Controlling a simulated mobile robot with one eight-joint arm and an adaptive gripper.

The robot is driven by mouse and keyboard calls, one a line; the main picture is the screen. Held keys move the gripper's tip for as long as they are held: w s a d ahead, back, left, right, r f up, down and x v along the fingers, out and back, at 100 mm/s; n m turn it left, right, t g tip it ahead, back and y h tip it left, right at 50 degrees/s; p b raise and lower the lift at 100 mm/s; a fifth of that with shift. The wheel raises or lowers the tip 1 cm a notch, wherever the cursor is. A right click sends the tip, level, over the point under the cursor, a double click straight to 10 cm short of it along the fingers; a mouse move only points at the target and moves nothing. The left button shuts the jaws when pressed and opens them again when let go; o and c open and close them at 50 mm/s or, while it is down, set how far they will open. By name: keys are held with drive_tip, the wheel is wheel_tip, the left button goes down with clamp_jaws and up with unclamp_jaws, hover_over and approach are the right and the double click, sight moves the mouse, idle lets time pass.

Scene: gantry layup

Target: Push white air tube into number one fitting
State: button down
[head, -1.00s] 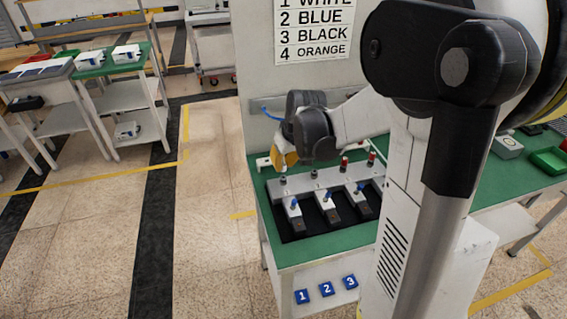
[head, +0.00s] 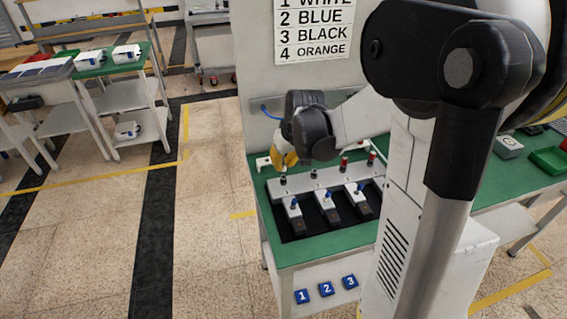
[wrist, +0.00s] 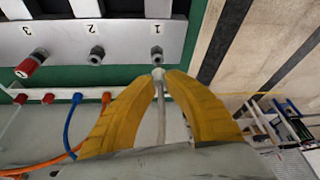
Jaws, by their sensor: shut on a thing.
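My gripper (wrist: 160,78) has yellow fingers, shut on the white air tube (wrist: 161,112). The tube's pale end pokes out between the fingertips in the wrist view. It points at the number one fitting (wrist: 157,55), a grey metal fitting below the "1" label on the light fitting bar (wrist: 125,38). The tube end is very close to this fitting; I cannot tell whether they touch. In the head view my gripper (head: 285,157) is above the left end of the fitting bar (head: 323,182), and the tube end is hidden.
Number two fitting (wrist: 96,55) is bare. Number three fitting (wrist: 31,65) has a red part. Blue (wrist: 70,122) and orange (wrist: 85,146) tubes hang beside my fingers. Valves with blue parts (head: 327,207) stand in front of the bar on the green bench (head: 300,252).

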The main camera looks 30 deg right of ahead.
drive_tip(key=shift+f+b, duration=1.15)
drive_tip(key=shift+f, duration=0.3)
drive_tip(key=c, duration=1.4)
unclamp_jaws()
drive_tip(key=shift+r, duration=0.15)
drive_tip(key=v, duration=1.2)
drive_tip(key=s+a+t, duration=0.1)
drive_tip(key=s+a, duration=0.3)
drive_tip(key=a, duration=0.1)
drive_tip(key=s+a+t, duration=0.1)
drive_tip(key=s+a, duration=0.4)
drive_tip(key=s+a+f, duration=0.1)
drive_tip(key=s+a, duration=0.3)
drive_tip(key=a, duration=0.1)
drive_tip(key=shift+s+a+n+t, duration=0.15)
drive_tip(key=shift+n+t, duration=0.15)
drive_tip(key=shift+t, duration=0.1)
